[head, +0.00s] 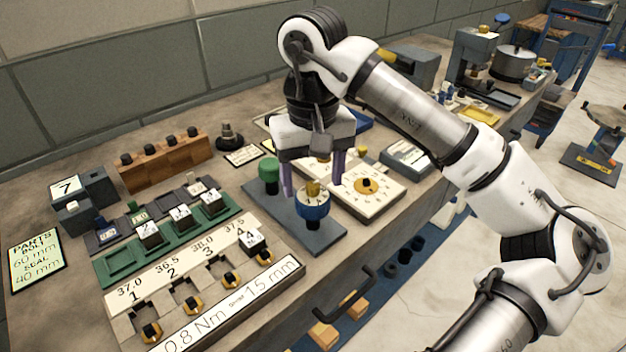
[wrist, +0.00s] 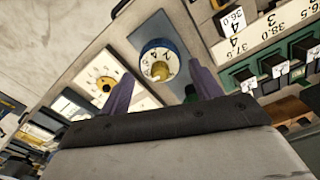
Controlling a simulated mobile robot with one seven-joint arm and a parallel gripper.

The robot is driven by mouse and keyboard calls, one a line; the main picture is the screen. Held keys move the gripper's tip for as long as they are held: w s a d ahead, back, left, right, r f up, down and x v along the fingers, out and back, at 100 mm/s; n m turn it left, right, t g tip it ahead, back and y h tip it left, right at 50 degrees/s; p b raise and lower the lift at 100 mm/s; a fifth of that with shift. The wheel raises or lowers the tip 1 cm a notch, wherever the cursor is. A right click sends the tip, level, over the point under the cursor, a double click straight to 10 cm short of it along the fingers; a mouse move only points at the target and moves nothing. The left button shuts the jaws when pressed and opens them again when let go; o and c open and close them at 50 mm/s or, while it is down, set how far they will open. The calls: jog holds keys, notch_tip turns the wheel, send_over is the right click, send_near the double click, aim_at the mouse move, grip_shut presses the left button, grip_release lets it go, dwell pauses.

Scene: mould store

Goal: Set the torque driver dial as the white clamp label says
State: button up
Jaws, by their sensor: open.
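The torque driver dial (head: 313,205) is a blue ring with a white numbered face and a yellow knob, on a grey plate (head: 325,235). It also shows in the wrist view (wrist: 159,56), between the fingers, with its digits too small to read surely. My gripper (head: 312,188) points down over the dial, open, one purple finger on either side; contact cannot be told. A white strip (head: 225,305) on the front of the pale rack reads "0.8 Nm" and "1.5 mm", with a smaller word between; whether it is the clamp label is unclear.
A green knob (head: 268,175) stands left of the dial on the same plate. A white square plate (head: 385,198) with a yellow-and-black knob lies to the right. A green tray (head: 122,262) with labelled blocks is at left. A dark handle (head: 345,292) juts from the bench front.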

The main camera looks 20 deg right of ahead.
aim_at(313, 184)
jog(key=shift+r, duration=0.15)
jog(key=shift+r+p, duration=3.05)
jog(key=shift+r, duration=0.9)
jog(key=shift+f, duration=0.1)
